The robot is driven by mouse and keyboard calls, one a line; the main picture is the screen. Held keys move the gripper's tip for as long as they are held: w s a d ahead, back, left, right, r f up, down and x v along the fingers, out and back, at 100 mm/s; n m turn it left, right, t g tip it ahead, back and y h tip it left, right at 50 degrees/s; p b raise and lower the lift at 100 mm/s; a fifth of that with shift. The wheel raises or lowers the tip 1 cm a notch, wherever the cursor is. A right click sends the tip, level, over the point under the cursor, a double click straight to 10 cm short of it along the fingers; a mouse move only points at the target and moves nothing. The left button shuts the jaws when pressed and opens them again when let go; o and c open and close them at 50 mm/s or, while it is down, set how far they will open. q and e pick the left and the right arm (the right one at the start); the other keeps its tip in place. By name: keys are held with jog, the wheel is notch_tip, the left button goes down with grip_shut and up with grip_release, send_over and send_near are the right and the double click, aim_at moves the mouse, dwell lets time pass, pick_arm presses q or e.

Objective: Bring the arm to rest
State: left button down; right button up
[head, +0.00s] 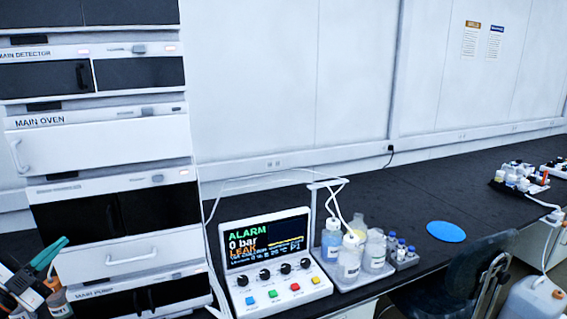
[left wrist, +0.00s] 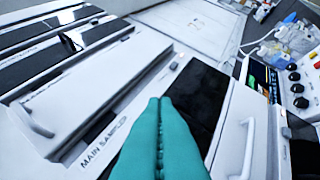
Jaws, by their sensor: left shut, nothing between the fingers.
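My left gripper (head: 62,242) shows at the lower left of the head view, its teal fingers in front of the left side of the instrument stack (head: 100,130). In the left wrist view its two teal fingers (left wrist: 160,102) lie together, shut and empty. They point toward the stack's front, near the panel marked MAIN SAMPLER (left wrist: 105,140). I cannot tell whether they touch it. My right gripper is in neither view.
A control box (head: 275,262) reading ALARM, 0 bar, LEAK stands right of the stack. Beside it a grey tray (head: 345,283) holds several bottles. A blue disc (head: 446,231) lies on the black bench (head: 400,190). A chair (head: 470,270) stands at the front right.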

pick_arm(q)
jog(key=s+d+f+n+g+y, duration=0.2)
jog(key=s+d+f+n+y, duration=0.15)
jog(key=f, duration=0.45)
jog(key=s+d+f+n+g+y, duration=0.25)
jog(key=d+f+n+y, duration=0.2)
jog(key=f, duration=0.35)
jog(key=s+d+f+n+g+y, duration=0.25)
jog(key=d+f+n, duration=0.2)
jog(key=f, duration=0.25)
jog(key=s+d+f+n+g+h, duration=0.1)
jog(key=s+d+f+g, duration=0.2)
jog(key=s, duration=0.4)
jog(key=s+d+f+n+g, duration=0.1)
jog(key=s+d+f+g, duration=0.15)
jog(key=s+d, duration=0.4)
jog(key=s+d+f+n+g+h, duration=0.15)
jog(key=s+d+g, duration=0.25)
jog(key=s, duration=0.4)
notch_tip(320, 180, down, 26)
jog(key=s+m+g, duration=0.1)
jog(key=s+a+f+g, duration=0.1)
jog(key=s+a+f, duration=0.2)
jog(key=s+f, duration=1.3)
jog(key=shift+s+a+y, duration=0.2)
jog(key=shift+s+y, duration=0.1)
jog(key=shift+y, duration=0.1)
